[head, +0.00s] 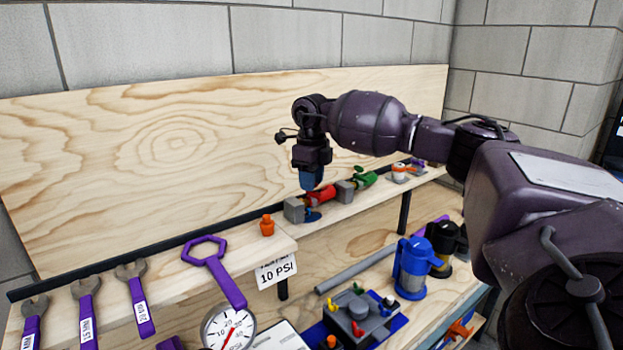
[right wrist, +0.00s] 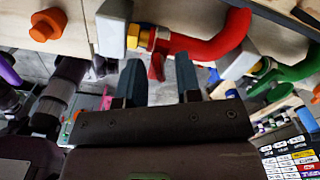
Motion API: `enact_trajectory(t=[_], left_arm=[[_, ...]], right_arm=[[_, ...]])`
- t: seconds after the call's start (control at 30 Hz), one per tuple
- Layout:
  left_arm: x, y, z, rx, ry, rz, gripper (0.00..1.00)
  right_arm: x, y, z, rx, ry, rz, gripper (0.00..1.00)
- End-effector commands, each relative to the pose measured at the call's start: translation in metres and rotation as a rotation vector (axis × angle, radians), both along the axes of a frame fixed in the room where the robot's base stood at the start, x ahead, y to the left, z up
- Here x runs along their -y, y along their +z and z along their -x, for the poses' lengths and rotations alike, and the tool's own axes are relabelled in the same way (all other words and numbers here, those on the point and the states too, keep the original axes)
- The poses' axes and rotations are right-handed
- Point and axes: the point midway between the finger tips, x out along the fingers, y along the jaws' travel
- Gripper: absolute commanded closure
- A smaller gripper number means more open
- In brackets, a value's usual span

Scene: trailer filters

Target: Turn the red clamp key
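The red clamp key (right wrist: 156,67) shows in the right wrist view as a small red piece below the yellow and blue fittings (right wrist: 140,38) at the left end of the red pipe (right wrist: 215,42). My right gripper (right wrist: 158,68) has its two dark blue fingers apart, one on each side of the key in the picture. I cannot tell whether either finger touches it. In the head view my right gripper (head: 311,184) points down over the red pipe (head: 322,195) on the shelf, and the key cannot be made out there. My left gripper is not in view.
Grey blocks (head: 294,210) flank the red pipe, with a green pipe (head: 365,180) to its right. An orange plug (head: 267,225) and purple wrenches (head: 220,270) lie left. A blue canister (head: 411,268) stands on the lower bench. The wooden back panel (head: 170,150) rises behind.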

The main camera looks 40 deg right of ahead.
Motion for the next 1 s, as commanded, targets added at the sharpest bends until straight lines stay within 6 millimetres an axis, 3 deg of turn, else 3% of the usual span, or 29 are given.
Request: enact_trajectory(t=[0.17, 0.33, 0.4, 0.67, 1.0], left_arm=[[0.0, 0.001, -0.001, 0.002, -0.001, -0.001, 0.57], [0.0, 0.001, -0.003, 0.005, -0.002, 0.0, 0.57], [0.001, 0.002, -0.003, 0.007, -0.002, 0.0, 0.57], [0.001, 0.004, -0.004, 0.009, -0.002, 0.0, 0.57], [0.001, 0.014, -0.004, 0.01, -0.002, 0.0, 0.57]], right_arm=[[0.0, 0.0, 0.0, 0.0, 0.0, 0.0, 0.68], [0.0, 0.0, 0.0, 0.0, 0.0, 0.0, 0.94], [0.0, 0.0, 0.0, 0.0, 0.0, 0.0, 1.0], [0.0, 0.001, 0.0, 0.0, -0.031, 0.0, 1.0], [0.0, 0.001, 0.0, 0.001, -0.308, -0.001, 1.0]])
